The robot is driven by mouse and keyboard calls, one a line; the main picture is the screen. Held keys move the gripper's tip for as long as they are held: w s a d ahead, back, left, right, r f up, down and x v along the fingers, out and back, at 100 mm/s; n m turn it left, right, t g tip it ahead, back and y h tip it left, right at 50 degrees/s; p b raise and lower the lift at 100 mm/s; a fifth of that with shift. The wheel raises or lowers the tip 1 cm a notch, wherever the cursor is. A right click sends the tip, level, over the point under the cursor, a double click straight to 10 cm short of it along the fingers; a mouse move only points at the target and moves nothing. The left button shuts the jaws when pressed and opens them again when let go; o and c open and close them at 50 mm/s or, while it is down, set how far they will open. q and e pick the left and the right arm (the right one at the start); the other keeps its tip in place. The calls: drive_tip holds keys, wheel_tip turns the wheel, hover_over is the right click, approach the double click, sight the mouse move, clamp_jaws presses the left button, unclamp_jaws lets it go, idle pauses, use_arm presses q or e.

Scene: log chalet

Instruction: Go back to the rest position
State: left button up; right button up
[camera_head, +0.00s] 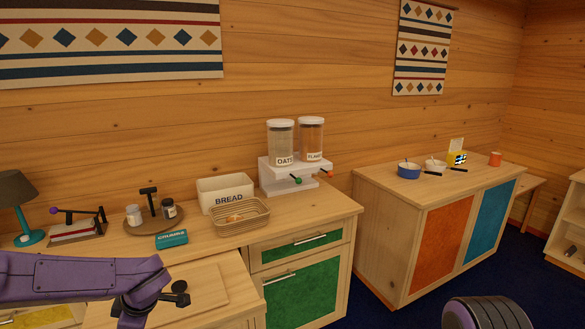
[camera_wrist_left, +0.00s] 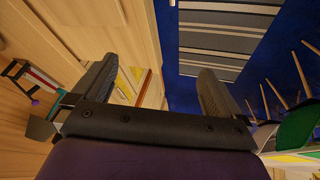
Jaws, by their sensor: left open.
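My left arm (camera_head: 80,277) comes in from the left in the head view, in front of the wooden counter, with a black part at its wrist end over the pale pull-out board (camera_head: 205,288). The fingertips cannot be made out there. In the left wrist view my left gripper (camera_wrist_left: 157,82) is open, its two black fingers wide apart with nothing held between them. My right gripper is not in view. A dark rounded part with purple bands at the bottom right of the head view is probably mine.
The counter (camera_head: 335,203) holds a bread bin (camera_head: 225,192), a wicker basket (camera_head: 240,213), a cereal dispenser (camera_head: 295,165), a teal box (camera_head: 171,239) and a lamp (camera_head: 18,192). A second cabinet (camera_head: 385,220) with bowls stands right. Blue floor (camera_head: 400,310) is clear between.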

use_arm(q)
drive_tip(key=s+d+f+m+t+y+b, duration=0.1)
drive_tip(key=s+f+m+t, duration=0.15)
drive_tip(key=f, duration=0.55)
drive_tip(key=s+d+f+m+t+y+b, duration=0.1)
drive_tip(key=s+f+m+t, duration=0.2)
drive_tip(key=f, duration=0.5)
drive_tip(key=s+d+f+m+g+h, duration=0.1)
drive_tip(key=s+f, duration=0.3)
drive_tip(key=s, duration=0.4)
drive_tip(key=s+d+f+m+g+h+b, duration=0.1)
drive_tip(key=s+f+m, duration=0.3)
drive_tip(key=s, duration=0.4)
drive_tip(key=s+d+f+m+g+h, duration=0.1)
drive_tip(key=s+f+m, duration=0.2)
drive_tip(key=s, duration=0.5)
drive_tip(key=shift+s+d+f+g+h, duration=0.15)
drive_tip(key=shift+f+g+h, duration=0.25)
drive_tip(key=shift+f, duration=0.45)
